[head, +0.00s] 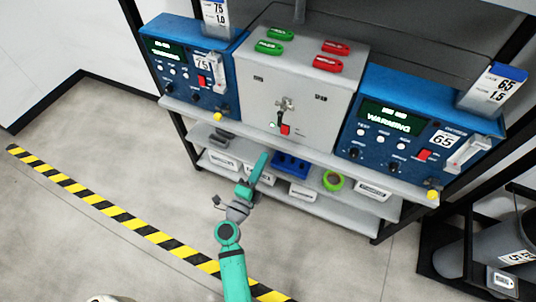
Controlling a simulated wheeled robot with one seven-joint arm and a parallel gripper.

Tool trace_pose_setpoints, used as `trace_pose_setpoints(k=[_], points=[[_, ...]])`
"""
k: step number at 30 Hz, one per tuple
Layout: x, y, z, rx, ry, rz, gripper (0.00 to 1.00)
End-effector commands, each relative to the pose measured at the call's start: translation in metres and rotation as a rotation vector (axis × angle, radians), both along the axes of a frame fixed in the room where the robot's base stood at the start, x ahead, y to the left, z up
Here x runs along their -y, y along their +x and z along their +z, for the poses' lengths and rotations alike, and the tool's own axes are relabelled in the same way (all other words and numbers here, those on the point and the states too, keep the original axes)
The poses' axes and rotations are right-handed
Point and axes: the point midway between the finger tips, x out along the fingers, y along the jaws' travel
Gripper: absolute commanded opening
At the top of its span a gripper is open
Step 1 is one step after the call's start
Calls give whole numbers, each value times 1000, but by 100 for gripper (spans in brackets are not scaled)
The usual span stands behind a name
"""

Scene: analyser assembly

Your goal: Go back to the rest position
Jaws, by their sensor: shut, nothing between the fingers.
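My arm, green with grey joints, reaches up from the bottom centre of the head view. It is in front of the lower shelf of the rack. My gripper (217,201) is the small dark end beside the grey wrist, over the floor. It looks shut and empty, touching nothing; its fingers are too small to see in detail. No rest position is marked in the view.
A rack holds a left blue analyser (183,90), a grey box (270,90) with red and green tags and a right blue analyser (398,130). Bins (300,193) and a green tape roll (333,181) sit below. A striped floor line (100,203) crosses open floor.

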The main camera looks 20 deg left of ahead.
Motion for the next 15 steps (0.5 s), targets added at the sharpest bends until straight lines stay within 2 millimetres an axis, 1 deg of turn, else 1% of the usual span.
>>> trace_pose_setpoints(k=[3,6,15], points=[[8,2,1,1,0,-14,0],[10,3,1,1,0,-19,0],[6,1,1,1,-1,-12,0]])
